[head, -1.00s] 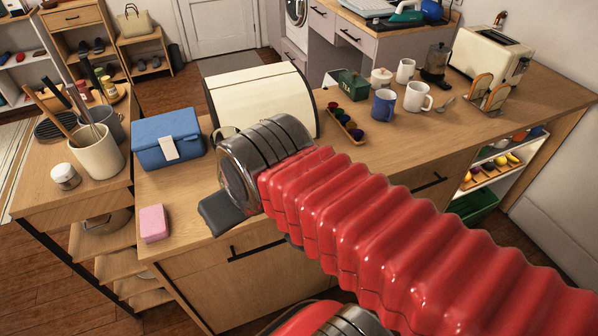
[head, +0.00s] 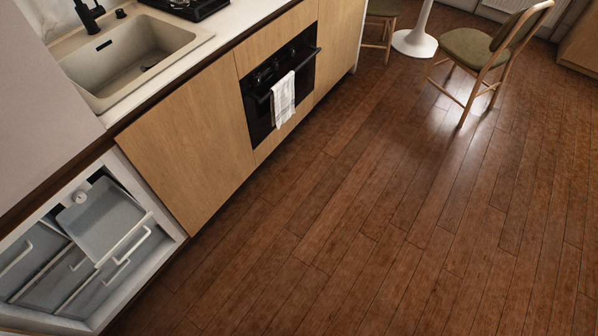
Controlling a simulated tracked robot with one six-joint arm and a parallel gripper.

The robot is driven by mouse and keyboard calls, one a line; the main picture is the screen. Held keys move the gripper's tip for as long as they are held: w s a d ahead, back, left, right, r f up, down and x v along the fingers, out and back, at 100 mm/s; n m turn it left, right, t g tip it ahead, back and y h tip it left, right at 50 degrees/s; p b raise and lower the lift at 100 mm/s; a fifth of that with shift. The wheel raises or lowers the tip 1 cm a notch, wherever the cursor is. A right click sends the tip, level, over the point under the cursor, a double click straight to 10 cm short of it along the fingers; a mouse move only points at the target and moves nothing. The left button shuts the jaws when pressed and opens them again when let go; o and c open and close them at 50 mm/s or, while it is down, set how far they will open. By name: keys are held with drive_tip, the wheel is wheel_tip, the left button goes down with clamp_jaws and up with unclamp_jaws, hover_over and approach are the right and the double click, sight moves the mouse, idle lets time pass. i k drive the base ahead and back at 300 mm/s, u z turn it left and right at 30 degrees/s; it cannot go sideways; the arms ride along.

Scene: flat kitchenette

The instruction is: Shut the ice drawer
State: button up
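An open white freezer compartment (head: 168,222) is at the lower left in the head view, cut by the frame edge. Inside it are several grey drawers with white bar handles. One pale grey drawer (head: 98,224) stands out further than the others and shows its open top. It appears to be the ice drawer, but no label is readable. It looks empty. A white handle (head: 134,238) runs along its front. Below and left of it, other drawers (head: 62,277) sit further back. My gripper is not in view.
An oven (head: 280,85) with a white towel (head: 283,98) is set in the wooden cabinet row right of the freezer. A sink (head: 135,55) is above. Two chairs, one at right (head: 492,58), and a white table base (head: 415,40) stand at the back. The wooden floor is clear.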

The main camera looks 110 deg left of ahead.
sight(110, 222)
drive_tip(key=u, duration=5.05)
